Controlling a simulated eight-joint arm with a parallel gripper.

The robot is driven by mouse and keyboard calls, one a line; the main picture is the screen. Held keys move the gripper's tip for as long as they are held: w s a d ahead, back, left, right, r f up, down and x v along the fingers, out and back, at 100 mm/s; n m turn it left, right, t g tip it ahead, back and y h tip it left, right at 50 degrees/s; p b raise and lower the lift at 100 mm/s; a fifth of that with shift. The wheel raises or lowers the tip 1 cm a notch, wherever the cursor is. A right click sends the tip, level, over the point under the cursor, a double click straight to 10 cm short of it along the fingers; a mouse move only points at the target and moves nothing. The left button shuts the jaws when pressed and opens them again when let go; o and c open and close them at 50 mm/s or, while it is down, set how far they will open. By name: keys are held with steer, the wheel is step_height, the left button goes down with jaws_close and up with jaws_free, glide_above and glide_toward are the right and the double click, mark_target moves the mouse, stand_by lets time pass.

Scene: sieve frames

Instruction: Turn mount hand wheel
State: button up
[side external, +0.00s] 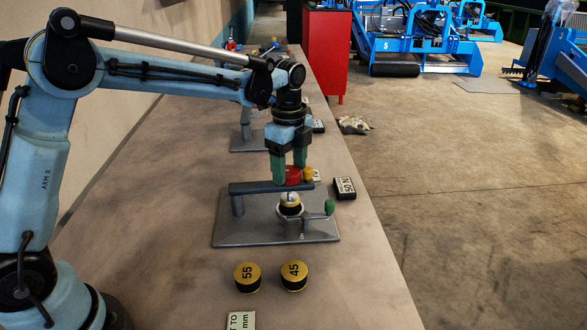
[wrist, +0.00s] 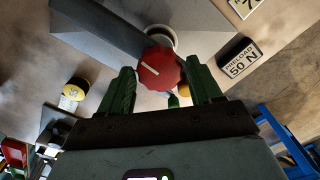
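The red hand wheel (side external: 293,176) sits at the end of the grey bar (side external: 255,188) of the mount, above its base plate (side external: 245,225). In the wrist view the wheel (wrist: 160,72) shows a white pointer line on its face. My gripper (side external: 290,169) points down with its green fingers on either side of the wheel. In the wrist view the fingers stand apart with the wheel between them, and thin gaps seem to show beside it. Firm contact cannot be seen. A round white-topped piece (side external: 290,203) stands below the wheel.
A green-knobbed lever (side external: 329,207) and a yellow knob (side external: 308,174) are close to the wheel. A "PRELOAD 50 N" label (wrist: 239,58) lies right of the mount. Discs marked 55 (side external: 247,277) and 45 (side external: 294,275) stand in front. A red cabinet (side external: 326,55) is behind.

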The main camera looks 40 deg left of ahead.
mark_target(288, 172)
steer(key=shift+o, duration=1.1)
steer(key=shift+r, duration=0.1)
step_height(288, 172, up, 12)
steer(key=f+n, duration=0.4)
steer(key=n, duration=0.3)
steer(key=f+n, duration=0.4)
steer(key=n, duration=0.2)
steer(key=f+n, duration=0.4)
steer(key=n, duration=0.3)
steer(key=shift+s+f+n, duration=0.15)
steer(key=shift+s+n, duration=0.15)
steer(key=shift+d, duration=0.1)
